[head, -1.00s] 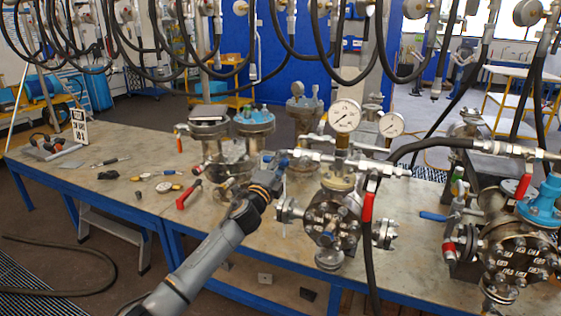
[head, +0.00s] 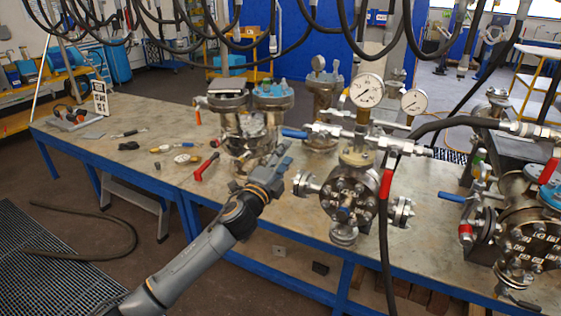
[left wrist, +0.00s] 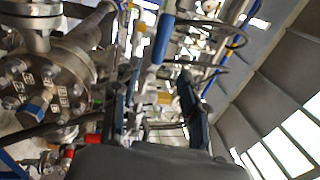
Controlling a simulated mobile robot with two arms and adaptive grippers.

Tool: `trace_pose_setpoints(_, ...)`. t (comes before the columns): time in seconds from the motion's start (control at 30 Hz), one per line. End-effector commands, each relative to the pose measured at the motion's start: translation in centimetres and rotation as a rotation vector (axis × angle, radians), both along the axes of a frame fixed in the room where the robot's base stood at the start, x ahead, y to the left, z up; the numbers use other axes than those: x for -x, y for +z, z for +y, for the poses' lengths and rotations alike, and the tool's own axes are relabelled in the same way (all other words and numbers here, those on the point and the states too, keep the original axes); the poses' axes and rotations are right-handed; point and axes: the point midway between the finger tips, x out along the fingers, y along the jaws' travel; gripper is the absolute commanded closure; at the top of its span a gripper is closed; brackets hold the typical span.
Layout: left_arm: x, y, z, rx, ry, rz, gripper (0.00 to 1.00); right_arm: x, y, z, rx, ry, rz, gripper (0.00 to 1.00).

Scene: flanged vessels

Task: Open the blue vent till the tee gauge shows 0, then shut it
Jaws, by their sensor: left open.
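The blue vent handle (head: 295,133) points left from the end of the horizontal pipe fitting (head: 345,134) above the flanged vessel (head: 350,192). Two white-faced dial gauges stand above the fitting: a larger one (head: 367,90) upright on its brass stem, and a smaller one (head: 414,101) to its right. Their needles are too small to read surely. My left gripper (head: 281,158) is just below and left of the blue handle, apart from it and empty. In the left wrist view the open fingers (left wrist: 160,80) point toward the blue handle (left wrist: 161,38), which lies ahead between them. My right gripper is out of view.
A red-handled valve (head: 385,184) and black hose hang right of the vessel. Another vessel (head: 530,243) with blue and red handles stands at the right. Lidded vessels (head: 250,130) stand behind my gripper. A red-handled tool (head: 206,167) and small gauges lie on the bench.

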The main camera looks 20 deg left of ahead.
Motion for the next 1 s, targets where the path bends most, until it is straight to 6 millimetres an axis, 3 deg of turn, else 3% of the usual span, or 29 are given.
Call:
trace_pose_setpoints(0.23,2.0,-0.4,0.1,-0.001,0.001,0.0,0.56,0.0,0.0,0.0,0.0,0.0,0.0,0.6)
trace_pose_setpoints(0.77,2.1,-0.5,0.1,0.001,0.001,0.002,0.56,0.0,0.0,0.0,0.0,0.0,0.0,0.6)
trace_pose_setpoints(0.87,1.9,-2.3,0.4,0.023,0.006,0.035,0.56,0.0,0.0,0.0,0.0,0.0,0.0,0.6)
trace_pose_setpoints(0.97,1.6,-6.8,1.1,0.086,0.02,0.117,0.56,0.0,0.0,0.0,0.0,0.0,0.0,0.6)
trace_pose_setpoints(1.0,1.6,-9.4,1.5,0.121,0.029,0.163,0.56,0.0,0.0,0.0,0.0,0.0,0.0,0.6)
